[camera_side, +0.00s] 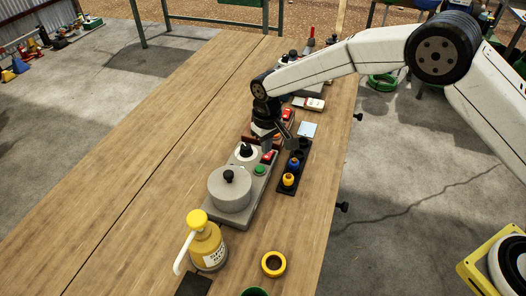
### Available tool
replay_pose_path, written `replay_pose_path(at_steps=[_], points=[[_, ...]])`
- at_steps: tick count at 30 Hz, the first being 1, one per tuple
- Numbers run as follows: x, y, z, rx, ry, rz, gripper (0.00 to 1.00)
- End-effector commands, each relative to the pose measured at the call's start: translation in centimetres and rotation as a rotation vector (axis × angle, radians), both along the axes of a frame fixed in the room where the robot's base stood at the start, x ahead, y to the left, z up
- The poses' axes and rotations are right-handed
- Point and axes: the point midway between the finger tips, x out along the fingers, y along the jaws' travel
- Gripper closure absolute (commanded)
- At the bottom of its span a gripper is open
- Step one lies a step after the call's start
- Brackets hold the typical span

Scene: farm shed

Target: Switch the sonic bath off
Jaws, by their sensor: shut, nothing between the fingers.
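A grey bench unit (256,196) with a round, lidded grey tub (230,187) stands on the wooden table and looks like the sonic bath. Its far end carries a white and black dial (245,152), a red switch (268,156) and a green button (260,170). The switch's position is too small to read. My gripper (272,141) is shut and empty, pointing down just beyond the unit's far end, close to the red switch. I cannot tell whether it touches anything. My gripper partly hides the things behind it.
A black rack (282,182) with yellow- and blue-topped items stands close on the right. A yellow pump bottle (207,244) and a yellow tape ring (273,264) are in front. Another red switch (287,114) and more equipment lie beyond my gripper. The table's left side is clear.

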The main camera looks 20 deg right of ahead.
Motion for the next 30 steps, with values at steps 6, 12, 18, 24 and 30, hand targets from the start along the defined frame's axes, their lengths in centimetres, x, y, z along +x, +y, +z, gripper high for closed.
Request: replay_pose_path(at_steps=[6,12,18,24,30], points=[[0.0,0.0,-0.3,0.0,0.0,0.0,1.0],[0.0,0.0,-0.5,0.0,0.0,0.0,1.0],[0.0,0.0,-0.7,0.0,0.0,0.0,1.0],[0.0,0.0,-0.9,0.0,0.0,0.0,1.0],[0.0,0.0,-1.1,0.0,0.0,0.0,1.0]])
